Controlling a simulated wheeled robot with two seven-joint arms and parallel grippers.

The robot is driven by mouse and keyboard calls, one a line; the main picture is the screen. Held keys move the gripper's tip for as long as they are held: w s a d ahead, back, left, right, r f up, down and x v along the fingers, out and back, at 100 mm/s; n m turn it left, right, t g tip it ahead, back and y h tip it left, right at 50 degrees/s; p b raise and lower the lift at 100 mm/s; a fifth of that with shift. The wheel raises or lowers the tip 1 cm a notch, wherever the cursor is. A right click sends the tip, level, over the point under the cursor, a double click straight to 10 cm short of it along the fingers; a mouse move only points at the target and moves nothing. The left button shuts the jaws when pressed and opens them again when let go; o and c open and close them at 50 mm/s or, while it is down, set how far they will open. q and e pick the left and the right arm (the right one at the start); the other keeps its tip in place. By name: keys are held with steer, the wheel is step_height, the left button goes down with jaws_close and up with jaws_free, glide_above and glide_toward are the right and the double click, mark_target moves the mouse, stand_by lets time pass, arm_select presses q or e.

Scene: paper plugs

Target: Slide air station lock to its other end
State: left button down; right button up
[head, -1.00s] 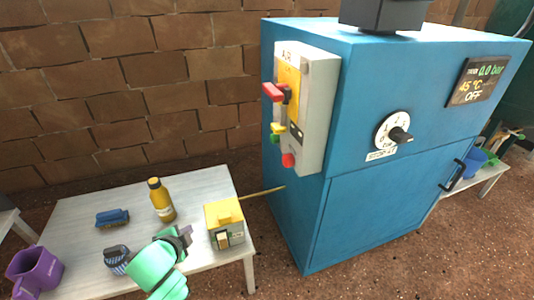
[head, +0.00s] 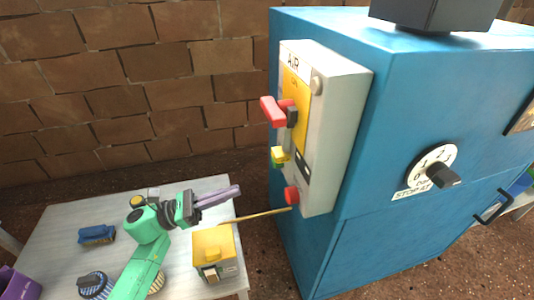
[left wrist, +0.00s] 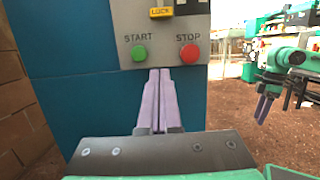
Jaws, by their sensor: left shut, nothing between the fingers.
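The yellow air station lock (head: 281,154) sits low on the grey AIR panel (head: 335,120), on the side of the blue cabinet. The left wrist view shows the yellow block marked LOCK (left wrist: 161,12) at the left end of a dark slot (left wrist: 190,8). My left gripper (head: 238,189) is shut and empty, to the left of and below the lock, apart from it in the head view. In the left wrist view its purple fingertips (left wrist: 160,72) overlap the panel's lower edge, below the lock. My right gripper (left wrist: 265,108) shows at the right there; its opening is unclear.
A green START button (left wrist: 139,53) and a red STOP button (left wrist: 189,54) are below the lock. A red handle (head: 272,111) juts out above it. A yellow box (head: 213,245) with a thin rod stands on the white table (head: 60,220), below my left gripper. A dial (head: 432,165) is right.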

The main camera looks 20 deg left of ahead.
mark_target(273, 154)
arm_select(q)
steer(key=x, duration=0.6)
steer(key=s+p+x, duration=0.1)
steer(key=x, duration=0.2)
steer(key=shift+w+d+r, duration=0.2)
steer(key=shift+d+r, duration=0.15)
steer(key=shift+r, duration=0.15)
step_height(273, 154, up, 3)
steer(key=shift+f+p, duration=0.1)
steer(key=shift+p, duration=0.35)
steer(key=shift+r, duration=0.5)
arm_select(e)
steer(key=shift+d+f, duration=0.15)
steer(key=shift+f, duration=2.35)
arm_select(q)
steer(key=shift+r+p, duration=0.35)
steer(key=shift+r, duration=1.2)
arm_select(e)
steer(key=shift+f, duration=0.8)
